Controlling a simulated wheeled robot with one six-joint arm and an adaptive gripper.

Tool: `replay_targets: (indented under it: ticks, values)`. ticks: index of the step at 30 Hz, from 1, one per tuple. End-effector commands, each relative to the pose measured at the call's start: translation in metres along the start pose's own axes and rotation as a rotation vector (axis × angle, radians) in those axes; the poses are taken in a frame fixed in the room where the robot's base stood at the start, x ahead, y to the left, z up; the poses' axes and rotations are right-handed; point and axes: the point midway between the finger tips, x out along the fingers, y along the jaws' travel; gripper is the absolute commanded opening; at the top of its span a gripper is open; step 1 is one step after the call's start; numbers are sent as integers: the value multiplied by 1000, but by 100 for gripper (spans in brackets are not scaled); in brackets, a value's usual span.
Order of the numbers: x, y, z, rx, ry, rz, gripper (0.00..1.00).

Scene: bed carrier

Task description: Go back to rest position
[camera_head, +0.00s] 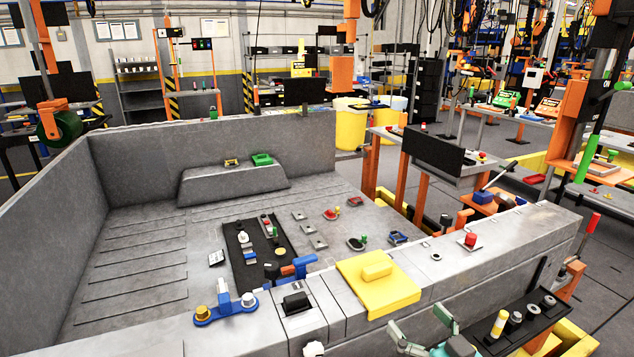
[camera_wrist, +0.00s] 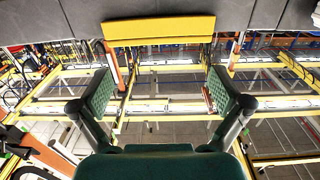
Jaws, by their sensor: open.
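My gripper (camera_head: 424,328) is low at the front of the bed carrier, near its front wall, in the head view. In the wrist view my gripper (camera_wrist: 161,92) has its two green pads wide apart, with nothing between them. A yellow block (camera_head: 378,285) with a raised grip lies on top of the front wall, above and left of my gripper. A yellow edge, likely the same block, shows at the top of the wrist view (camera_wrist: 158,31), beyond the fingertips and apart from them. The grey bed carrier (camera_head: 215,135) fills the left and middle.
A blue fixture (camera_head: 225,308) and a black block (camera_head: 296,302) sit on the front wall. A black mat (camera_head: 245,268) with small parts lies on the bed floor. A dark tray (camera_head: 520,322) with cylinders stands right of my gripper. Grey floor (camera_head: 602,262) is open at right.

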Motion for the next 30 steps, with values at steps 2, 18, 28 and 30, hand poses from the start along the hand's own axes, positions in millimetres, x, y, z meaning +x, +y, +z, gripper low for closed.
replay_targets:
  ticks: [2,18,28,30]
  values:
    - [-10,-6,22,29,-22,27,100]
    - [-132,-54,151,145,-148,266,100]
    - [-226,-88,184,123,-205,342,100]
    - [-246,-96,187,112,-215,348,100]
